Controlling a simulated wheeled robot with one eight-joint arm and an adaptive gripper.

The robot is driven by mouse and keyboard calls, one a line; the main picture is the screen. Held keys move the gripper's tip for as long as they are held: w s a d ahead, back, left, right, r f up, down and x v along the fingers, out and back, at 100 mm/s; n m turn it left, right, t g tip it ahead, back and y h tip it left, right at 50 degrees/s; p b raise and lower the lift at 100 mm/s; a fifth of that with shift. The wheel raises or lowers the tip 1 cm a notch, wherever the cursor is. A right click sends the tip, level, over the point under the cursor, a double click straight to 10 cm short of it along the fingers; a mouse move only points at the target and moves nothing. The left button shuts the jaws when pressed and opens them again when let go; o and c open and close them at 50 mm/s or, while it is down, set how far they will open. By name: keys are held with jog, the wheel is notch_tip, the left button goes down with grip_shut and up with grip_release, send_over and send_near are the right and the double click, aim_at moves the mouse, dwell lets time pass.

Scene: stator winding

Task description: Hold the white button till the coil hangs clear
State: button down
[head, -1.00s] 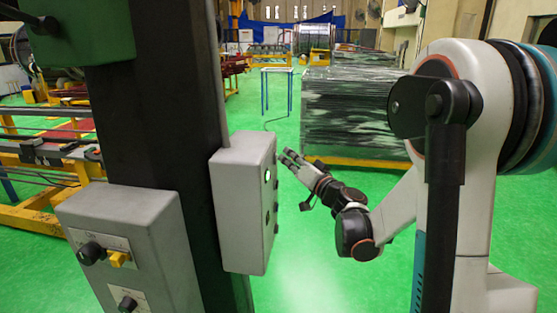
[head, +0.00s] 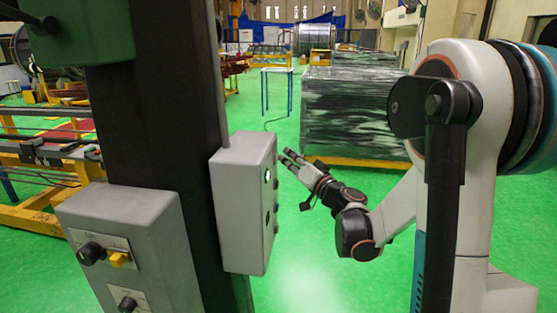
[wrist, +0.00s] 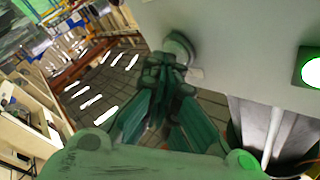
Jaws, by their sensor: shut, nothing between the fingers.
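A grey control box (head: 244,205) is fixed to a dark column. A lit white disc (head: 267,175) shows on its right face, and also at the right edge of the wrist view (wrist: 312,72). My gripper (head: 286,158) is shut and empty, just right of the box, with its fingertips towards that face. In the wrist view, my gripper's fingertips (wrist: 168,66) are at a pale round button (wrist: 181,46), partly hiding it. I cannot tell whether they touch it, or which of the two is the white button. I cannot make out the coil.
A second grey box (head: 130,240) with black knobs and a yellow switch stands at lower left. A dark wrapped stack (head: 350,112) is behind my gripper. A small blue-legged table (head: 277,70) is farther back. Green floor is open between the box and my arm.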

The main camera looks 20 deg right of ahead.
dwell(0.4)
jog(key=shift+s+d, duration=0.45)
jog(key=shift+d, duration=0.2)
jog(key=s+d, duration=0.1)
jog(key=d, duration=0.1)
jog(key=s+d+b, duration=0.1)
jog(key=d, duration=0.1)
jog(key=shift+s, duration=0.4)
dwell(0.9)
